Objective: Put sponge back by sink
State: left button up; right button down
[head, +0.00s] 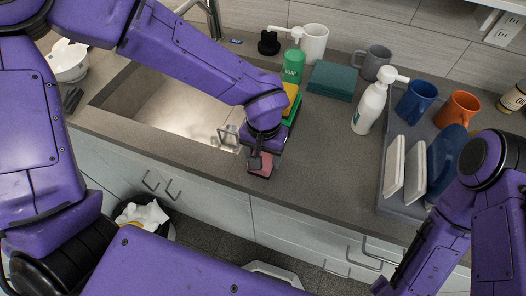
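My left gripper (262,163) points down over the counter near its front edge, just right of the sink (165,110). A small pinkish block (266,165), perhaps a sponge, shows at its fingertips. The wrist hides much of it, and I cannot tell whether the fingers are closed on it or only around it. A yellow sponge-like block (290,93) stands in a green holder (293,110) behind the wrist, beside a green soap bottle (293,65). My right arm is at the right, with its gripper out of view.
A teal block (332,80), a white pump bottle (370,105) and a grey mug (376,60) stand on the counter. A drying rack (385,180) holds plates and mugs at the right. A white bowl (68,62) is at the left. The front middle counter is clear.

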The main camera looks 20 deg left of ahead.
aim_at(264, 154)
pick_arm(q)
jog(key=o, duration=0.4)
jog(key=shift+w, duration=0.1)
notch_tip(264, 154, up, 12)
jog(key=shift+r+p, duration=0.2)
jog(key=shift+p, duration=0.15)
